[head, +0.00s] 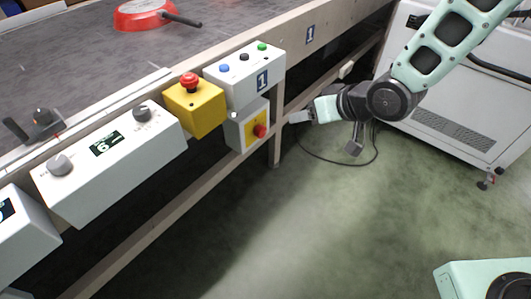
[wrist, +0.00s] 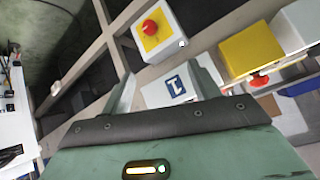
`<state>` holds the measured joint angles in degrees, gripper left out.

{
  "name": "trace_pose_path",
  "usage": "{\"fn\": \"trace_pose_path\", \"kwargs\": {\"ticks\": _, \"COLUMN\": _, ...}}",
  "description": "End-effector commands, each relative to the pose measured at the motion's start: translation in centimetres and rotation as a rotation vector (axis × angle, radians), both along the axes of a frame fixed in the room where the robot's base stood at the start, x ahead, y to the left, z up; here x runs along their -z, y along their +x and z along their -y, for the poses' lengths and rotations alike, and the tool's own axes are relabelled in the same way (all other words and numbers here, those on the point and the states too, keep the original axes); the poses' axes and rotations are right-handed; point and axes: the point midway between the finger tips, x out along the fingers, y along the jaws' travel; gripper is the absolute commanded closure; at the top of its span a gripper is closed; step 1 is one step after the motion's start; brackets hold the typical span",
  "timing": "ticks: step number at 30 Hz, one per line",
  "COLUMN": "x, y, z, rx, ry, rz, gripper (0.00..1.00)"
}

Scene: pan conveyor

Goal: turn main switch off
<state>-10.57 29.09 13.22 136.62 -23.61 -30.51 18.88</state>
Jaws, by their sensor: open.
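The main switch is a red knob (head: 260,131) on a yellow plate, on the front of a small light-grey box (head: 236,134) under the conveyor edge. The knob also shows in the wrist view (wrist: 150,27), above the fingers. Its turn position is too small to tell. My gripper (head: 303,114) is open and empty, to the right of the switch box in the head view and apart from it. In the wrist view my gripper (wrist: 165,82) has its two fingers spread, with a white box bearing a blue label between them in the picture.
A yellow box with a red emergency button (head: 190,82) and a white button box (head: 243,78) sit close above the switch. A control panel (head: 110,160) is at left. A red pan (head: 143,15) lies on the belt. A white cabinet (head: 465,110) stands right; floor in front is clear.

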Motion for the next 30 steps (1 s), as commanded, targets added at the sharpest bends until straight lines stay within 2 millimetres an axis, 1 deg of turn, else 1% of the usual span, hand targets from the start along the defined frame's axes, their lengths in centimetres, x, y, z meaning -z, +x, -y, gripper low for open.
{"fn": "trace_pose_path", "kwargs": {"ticks": 1, "x": 4.7, "y": 1.1, "z": 0.1, "rx": 0.009, "ry": 0.064, "rz": 0.017, "gripper": 0.39}}
{"fn": "trace_pose_path", "kwargs": {"ticks": 2, "x": 6.1, "y": 1.8, "z": 0.1, "rx": 0.011, "ry": 0.106, "rz": 0.033, "gripper": 0.39}}
{"fn": "trace_pose_path", "kwargs": {"ticks": 3, "x": 7.9, "y": 2.5, "z": 0.1, "rx": 0.015, "ry": 0.165, "rz": 0.052, "gripper": 0.39}}
{"fn": "trace_pose_path", "kwargs": {"ticks": 5, "x": 10.5, "y": 3.4, "z": 0.2, "rx": 0.018, "ry": 0.256, "rz": 0.078, "gripper": 0.39}}
{"fn": "trace_pose_path", "kwargs": {"ticks": 6, "x": 12.2, "y": 3.9, "z": 0.3, "rx": 0.019, "ry": 0.318, "rz": 0.092, "gripper": 0.39}}
{"fn": "trace_pose_path", "kwargs": {"ticks": 9, "x": 16.0, "y": 4.5, "z": 0.9, "rx": 0.021, "ry": 0.473, "rz": 0.119, "gripper": 0.39}}
{"fn": "trace_pose_path", "kwargs": {"ticks": 12, "x": 18.9, "y": 4.6, "z": 1.6, "rx": 0.022, "ry": 0.614, "rz": 0.134, "gripper": 0.39}}
{"fn": "trace_pose_path", "kwargs": {"ticks": 15, "x": 20.7, "y": 4.3, "z": 2.4, "rx": 0.024, "ry": 0.725, "rz": 0.142, "gripper": 0.39}}
{"fn": "trace_pose_path", "kwargs": {"ticks": 17, "x": 21.3, "y": 4.2, "z": 2.7, "rx": 0.022, "ry": 0.774, "rz": 0.145, "gripper": 0.39}}
{"fn": "trace_pose_path", "kwargs": {"ticks": 20, "x": 21.8, "y": 4.1, "z": 3.2, "rx": 0.023, "ry": 0.826, "rz": 0.149, "gripper": 0.39}}
{"fn": "trace_pose_path", "kwargs": {"ticks": 22, "x": 21.8, "y": 4.1, "z": 3.1, "rx": 0.021, "ry": 0.843, "rz": 0.152, "gripper": 0.39}}
{"fn": "trace_pose_path", "kwargs": {"ticks": 26, "x": 21.7, "y": 4.8, "z": 2.1, "rx": 0.019, "ry": 0.849, "rz": 0.153, "gripper": 0.39}}
{"fn": "trace_pose_path", "kwargs": {"ticks": 30, "x": 21.8, "y": 6.3, "z": 0.0, "rx": 0.016, "ry": 0.847, "rz": 0.154, "gripper": 0.39}}
